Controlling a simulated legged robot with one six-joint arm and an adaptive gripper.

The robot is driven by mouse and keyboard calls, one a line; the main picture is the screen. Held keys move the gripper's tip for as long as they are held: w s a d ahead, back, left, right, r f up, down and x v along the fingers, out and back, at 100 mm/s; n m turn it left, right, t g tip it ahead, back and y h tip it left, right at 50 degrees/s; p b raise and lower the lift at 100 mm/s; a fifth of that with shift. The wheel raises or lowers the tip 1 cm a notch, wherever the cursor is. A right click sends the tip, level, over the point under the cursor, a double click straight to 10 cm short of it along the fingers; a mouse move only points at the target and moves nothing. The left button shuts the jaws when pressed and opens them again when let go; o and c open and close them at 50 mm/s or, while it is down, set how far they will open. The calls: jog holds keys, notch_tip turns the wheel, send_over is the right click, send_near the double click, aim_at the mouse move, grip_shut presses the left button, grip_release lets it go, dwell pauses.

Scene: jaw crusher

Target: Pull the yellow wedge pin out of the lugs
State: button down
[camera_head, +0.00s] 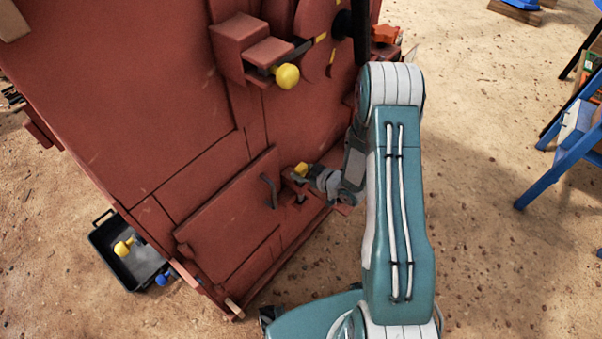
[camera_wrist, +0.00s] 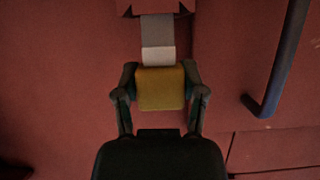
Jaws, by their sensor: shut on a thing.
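The yellow wedge pin (camera_wrist: 160,89) has a yellow block head and a grey shank. In the wrist view its head sits between the two fingers of my gripper (camera_wrist: 160,92), which is shut on it. The shank runs up to red lugs (camera_wrist: 155,8) at the top edge, and its far end is hidden there. In the head view the yellow head (camera_head: 301,169) shows small at the tip of my gripper (camera_head: 310,175), low on the red machine beside the lugs. My gripper partly hides the lugs there.
A dark bent handle (camera_wrist: 264,104) is right of the pin on the red panel; it also shows in the head view (camera_head: 268,190). A yellow knob (camera_head: 287,76) sticks out higher up. A black tray (camera_head: 112,262) lies on the ground at left.

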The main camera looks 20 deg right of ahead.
jog(key=shift+r, duration=6.6)
jog(key=s+d, duration=0.7)
jog(key=s, duration=0.2)
jog(key=shift+s+r, duration=0.35)
jog(key=shift+r, duration=0.05)
jog(key=shift+w, duration=0.1)
